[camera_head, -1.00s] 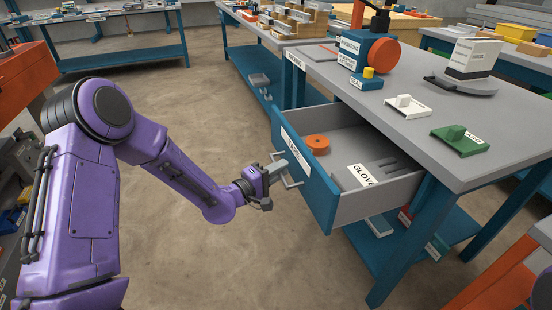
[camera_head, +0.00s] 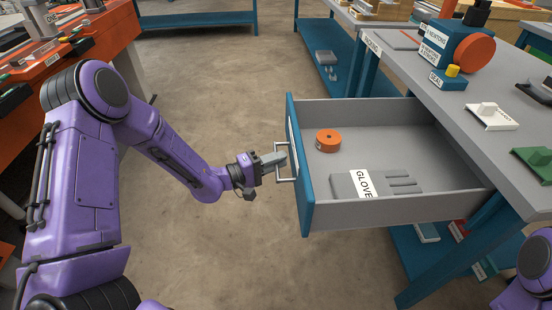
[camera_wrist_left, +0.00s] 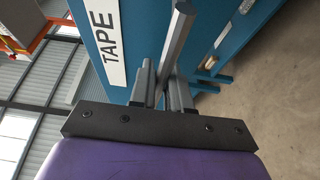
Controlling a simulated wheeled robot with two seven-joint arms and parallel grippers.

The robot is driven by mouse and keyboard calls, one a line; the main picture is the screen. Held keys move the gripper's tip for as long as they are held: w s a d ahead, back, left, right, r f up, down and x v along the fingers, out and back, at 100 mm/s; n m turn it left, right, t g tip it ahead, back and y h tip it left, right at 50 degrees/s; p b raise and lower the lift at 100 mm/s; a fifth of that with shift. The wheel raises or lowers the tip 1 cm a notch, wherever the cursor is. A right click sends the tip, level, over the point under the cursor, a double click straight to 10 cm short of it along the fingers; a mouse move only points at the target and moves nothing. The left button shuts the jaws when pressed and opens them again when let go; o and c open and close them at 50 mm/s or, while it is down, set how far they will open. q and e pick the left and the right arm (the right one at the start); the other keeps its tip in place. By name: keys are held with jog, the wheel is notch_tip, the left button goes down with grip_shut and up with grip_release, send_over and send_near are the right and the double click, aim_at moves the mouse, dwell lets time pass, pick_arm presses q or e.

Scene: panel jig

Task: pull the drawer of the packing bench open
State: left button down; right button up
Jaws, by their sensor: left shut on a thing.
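The drawer (camera_head: 380,205) of the grey-topped packing bench (camera_head: 400,62) stands far out. Its blue front (camera_head: 306,190) carries a metal bar handle (camera_head: 284,162). My left gripper (camera_head: 276,160) is at the handle, shut on it. In the left wrist view the fingers (camera_wrist_left: 163,90) close around the grey handle bar (camera_wrist_left: 178,38), beside a label reading TAPE (camera_wrist_left: 107,40). Inside the drawer lie an orange tape roll (camera_head: 328,140) and a grey glove item (camera_head: 376,184) labelled GLOVE. At the bottom right a purple part of my right arm shows; its gripper is out of view.
On the bench top are a blue and orange machine (camera_head: 455,48), a SEAL block (camera_head: 448,78), a white holder (camera_head: 488,116) and a green one (camera_head: 536,160). An orange bench (camera_head: 85,50) stands at the left. The floor (camera_head: 215,80) between is clear.

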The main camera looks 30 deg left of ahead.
pick_arm(q)
jog(key=shift+s+f, duration=0.15)
jog(key=c, duration=1.2)
grip_release()
jog(key=shift+o, duration=0.2)
jog(key=p+v, duration=0.1)
jog(key=v, duration=0.9)
jog(key=shift+s+p, duration=0.2)
jog(key=shift+p, duration=0.2)
jog(key=shift+a, duration=0.15)
